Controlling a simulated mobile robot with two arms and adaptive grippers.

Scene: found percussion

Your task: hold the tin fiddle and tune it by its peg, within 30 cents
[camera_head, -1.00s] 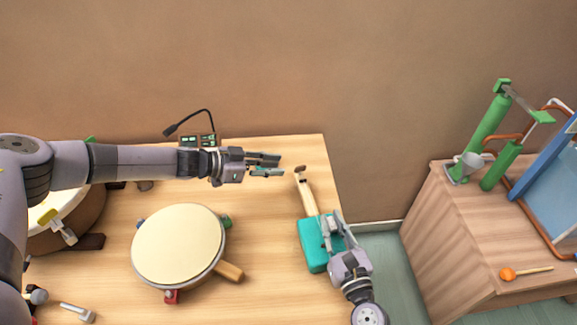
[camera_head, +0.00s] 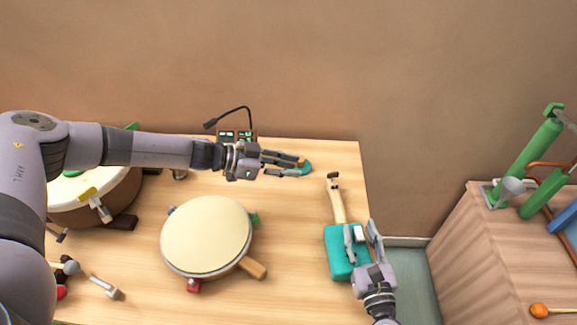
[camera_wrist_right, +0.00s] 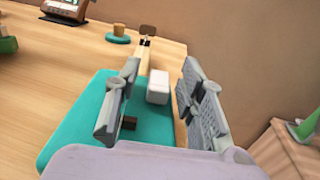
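The tin fiddle lies on the table, with a teal box body (camera_head: 341,264), a pale wooden neck (camera_head: 337,200) and a dark brown peg (camera_head: 333,177) at its far end. My right gripper (camera_head: 363,235) is open over the body; in the right wrist view its spread fingers (camera_wrist_right: 158,95) stand on either side of a white block (camera_wrist_right: 158,86) on the fiddle. I cannot tell whether they touch the fiddle. My left gripper (camera_head: 300,166) is open, left of the peg and apart from it, in front of a small teal disc (camera_head: 308,168).
A round drum (camera_head: 206,236) with a wooden handle lies left of the fiddle. A box with green displays (camera_head: 237,136) and a bent microphone stands at the back. A bigger drum (camera_head: 97,200) is at the left. The table's right edge runs close beside the fiddle.

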